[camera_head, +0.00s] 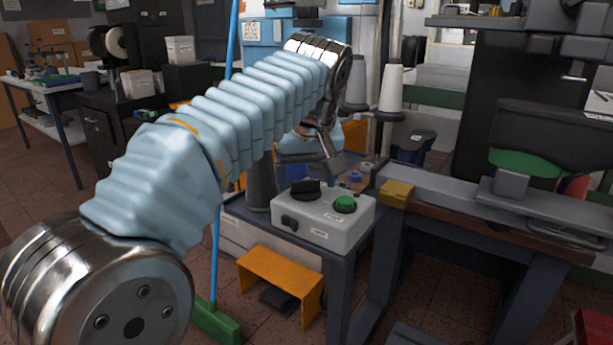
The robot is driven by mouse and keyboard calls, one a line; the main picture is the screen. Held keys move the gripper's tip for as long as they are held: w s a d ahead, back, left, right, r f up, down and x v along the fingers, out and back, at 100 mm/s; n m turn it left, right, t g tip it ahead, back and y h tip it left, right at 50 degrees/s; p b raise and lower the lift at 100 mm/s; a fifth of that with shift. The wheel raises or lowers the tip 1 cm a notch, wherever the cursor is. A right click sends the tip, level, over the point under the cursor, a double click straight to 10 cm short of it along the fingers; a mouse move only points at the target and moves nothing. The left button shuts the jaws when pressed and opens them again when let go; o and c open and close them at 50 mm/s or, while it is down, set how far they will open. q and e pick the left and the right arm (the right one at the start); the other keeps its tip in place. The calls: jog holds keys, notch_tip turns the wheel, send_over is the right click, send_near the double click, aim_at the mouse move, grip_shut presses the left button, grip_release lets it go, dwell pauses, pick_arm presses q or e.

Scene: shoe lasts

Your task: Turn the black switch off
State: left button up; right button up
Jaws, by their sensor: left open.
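A grey control box (340,235) sits on a dark bench stand in the middle of the view. On its top are a black rotary switch (305,189) at the left and a green button (345,204) at the right. A smaller black knob (289,223) is on its front face. My left arm, in a pale blue sleeve, reaches in from the left. My left gripper (322,160) is open and hangs above and behind the box, close over the black switch; it appears apart from the switch. Its far finger is partly hidden. My right gripper is not in view.
White thread cones (391,89) stand behind. An orange stool-like stand (281,277) and a green-footed blue pole (214,322) are on the floor below. A black machine (546,130) fills the right.

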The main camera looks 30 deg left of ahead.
pick_arm(q)
jog(key=shift+f, duration=0.2)
jog(key=shift+c, duration=0.2)
jog(key=c, duration=1)
jog(key=shift+n, duration=0.3)
jog(key=n, duration=0.2)
jog(key=n+g+y, duration=0.1)
jog(key=n, duration=0.1)
jog(key=shift+w+g, duration=0.2)
jog(key=shift+g, duration=0.1)
jog(key=shift+w+d+n+g+y, duration=0.15)
jog(key=shift+n+g, duration=0.25)
jog(key=shift+n, duration=0.75)
jog(key=shift+n+g+y, duration=0.25)
jog(key=shift+n+g, duration=0.15)
jog(key=shift+n, duration=0.75)
